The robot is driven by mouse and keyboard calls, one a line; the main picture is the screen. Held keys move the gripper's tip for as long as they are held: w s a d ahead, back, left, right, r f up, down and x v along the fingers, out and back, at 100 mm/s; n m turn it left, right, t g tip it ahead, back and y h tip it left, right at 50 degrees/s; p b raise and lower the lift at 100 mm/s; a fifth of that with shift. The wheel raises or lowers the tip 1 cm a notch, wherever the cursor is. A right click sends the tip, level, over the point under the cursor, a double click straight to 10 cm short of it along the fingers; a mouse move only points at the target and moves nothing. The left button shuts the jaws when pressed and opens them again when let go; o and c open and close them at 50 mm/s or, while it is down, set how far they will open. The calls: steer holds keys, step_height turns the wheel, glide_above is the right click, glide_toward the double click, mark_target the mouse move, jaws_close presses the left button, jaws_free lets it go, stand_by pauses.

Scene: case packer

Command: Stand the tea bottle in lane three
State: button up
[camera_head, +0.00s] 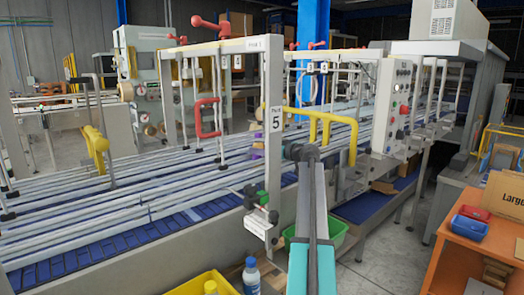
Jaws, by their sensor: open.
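The machine's long lanes (115,205) run between pale rails over a blue slatted belt (95,248). No lane number is legible on them. I cannot tell whether either is the tea bottle. A long grey and teal link of my arm (313,230) rises from the bottom centre to a dark joint. I cannot make out my gripper in this view.
A yellow crate (185,290) and green bin (335,233) sit below the conveyor's near side. A post marked 5 (275,140) and yellow handles (320,113) stand above the lanes. An orange table (465,245) at right holds blue and red boxes. Grey floor (385,250) is open between.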

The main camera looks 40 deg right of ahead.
steer(key=shift+r, duration=0.1)
steer(key=s+r+b, duration=0.1)
steer(key=s+b, duration=0.2)
steer(key=s, duration=0.9)
steer(key=shift+a+r+b, duration=0.2)
steer(key=shift+r+b, duration=0.1)
steer(key=shift+r, duration=0.05)
stand_by(0.3)
